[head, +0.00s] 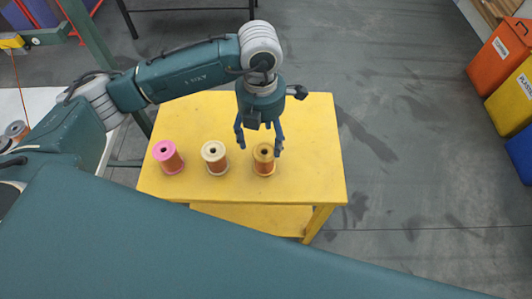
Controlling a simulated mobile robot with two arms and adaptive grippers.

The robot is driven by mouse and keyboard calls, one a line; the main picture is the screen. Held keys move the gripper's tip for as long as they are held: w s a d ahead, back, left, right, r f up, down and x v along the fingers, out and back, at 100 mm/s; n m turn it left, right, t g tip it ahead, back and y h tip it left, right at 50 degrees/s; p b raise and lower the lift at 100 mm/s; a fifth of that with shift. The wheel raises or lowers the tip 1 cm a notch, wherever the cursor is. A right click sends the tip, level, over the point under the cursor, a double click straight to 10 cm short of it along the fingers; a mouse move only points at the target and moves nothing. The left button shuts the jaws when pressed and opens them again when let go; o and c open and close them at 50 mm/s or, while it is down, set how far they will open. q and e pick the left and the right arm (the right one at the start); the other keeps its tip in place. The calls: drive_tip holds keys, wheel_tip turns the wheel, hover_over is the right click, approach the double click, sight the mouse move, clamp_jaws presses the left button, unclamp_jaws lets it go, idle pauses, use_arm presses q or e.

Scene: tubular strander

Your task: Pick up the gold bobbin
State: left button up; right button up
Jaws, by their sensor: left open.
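The gold bobbin (264,160) stands upright on the yellow table (310,140), at the right of a row of bobbins, with copper-coloured winding under its gold top. My left gripper (260,147) is open above it, its fingers pointing down. One finger appears left of the bobbin and the other at its right edge. I cannot tell from this angle whether either touches it. My right gripper is not in view.
A cream bobbin (214,158) and a pink bobbin (168,157) stand to the left of the gold one. The table's right part is clear. Orange (497,55) and yellow (513,98) bins stand at the far right. Grey floor lies between.

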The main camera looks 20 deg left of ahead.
sight(262, 148)
use_arm(q)
wheel_tip(262, 148, down, 5)
drive_tip(key=shift+s+a+r+p, duration=0.1)
drive_tip(key=shift+s+r+p, duration=0.1)
drive_tip(key=shift+p, duration=0.4)
drive_tip(key=f+p, duration=0.1)
drive_tip(key=f, duration=0.2)
drive_tip(key=f+p, duration=0.1)
drive_tip(key=shift+w+d+f+p, duration=0.15)
drive_tip(key=shift+d+f+p, duration=0.15)
drive_tip(key=shift+d+f, duration=0.1)
drive_tip(key=shift+f, duration=0.45)
drive_tip(key=c, duration=1.7)
drive_tip(key=shift+w, duration=0.15)
clamp_jaws()
drive_tip(key=shift+r, duration=0.15)
